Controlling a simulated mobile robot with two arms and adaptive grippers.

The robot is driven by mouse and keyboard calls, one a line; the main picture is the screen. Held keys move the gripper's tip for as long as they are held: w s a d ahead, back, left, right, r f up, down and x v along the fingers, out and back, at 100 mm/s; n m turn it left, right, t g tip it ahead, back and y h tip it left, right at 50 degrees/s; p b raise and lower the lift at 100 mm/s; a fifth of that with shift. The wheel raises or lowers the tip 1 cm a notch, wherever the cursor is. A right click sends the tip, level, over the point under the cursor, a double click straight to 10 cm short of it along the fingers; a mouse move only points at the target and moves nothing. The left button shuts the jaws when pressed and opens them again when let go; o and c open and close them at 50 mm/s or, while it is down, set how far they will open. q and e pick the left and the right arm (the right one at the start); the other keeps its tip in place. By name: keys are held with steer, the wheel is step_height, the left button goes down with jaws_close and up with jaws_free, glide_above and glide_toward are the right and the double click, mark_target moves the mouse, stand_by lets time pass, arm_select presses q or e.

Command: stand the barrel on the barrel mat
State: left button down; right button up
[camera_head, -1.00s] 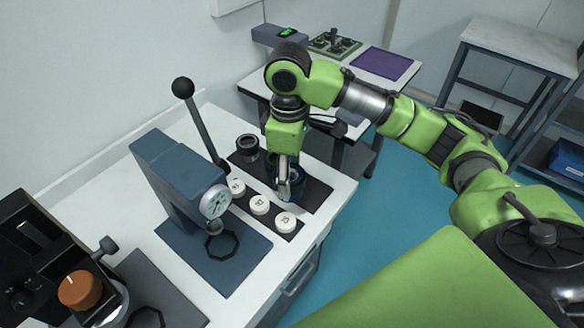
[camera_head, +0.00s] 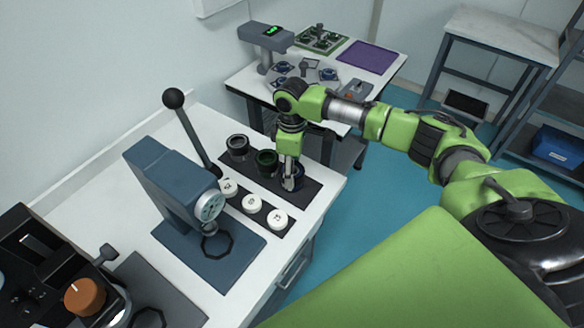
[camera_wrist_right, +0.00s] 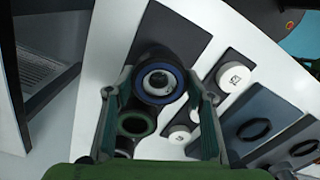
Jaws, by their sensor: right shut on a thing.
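A dark barrel with a blue ring (camera_head: 297,184) stands upright at the right end of a row of three barrels on a long dark mat (camera_head: 309,187). It also shows in the right wrist view (camera_wrist_right: 158,97), between the two fingers. My right gripper (camera_head: 289,183) points down and is shut on this blue-ringed barrel. I cannot tell whether its base touches the mat. A green-ringed barrel (camera_head: 266,162) and a black barrel (camera_head: 238,145) stand beside it to the left. A purple mat (camera_head: 371,57) lies bare on the far table. My left gripper is not in view.
White labelled discs (camera_head: 253,203) sit on a dark strip in front of the barrels. A blue lever press (camera_head: 180,190) stands left of them. The far table (camera_head: 398,65) holds a device with a green display (camera_head: 268,36) and several small parts.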

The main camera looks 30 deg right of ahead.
steer(key=shift+f, duration=0.1)
steer(key=o, duration=1.6)
steer(key=shift+c, duration=0.2)
step_height(320, 180, up, 12)
steer(key=b, duration=0.2)
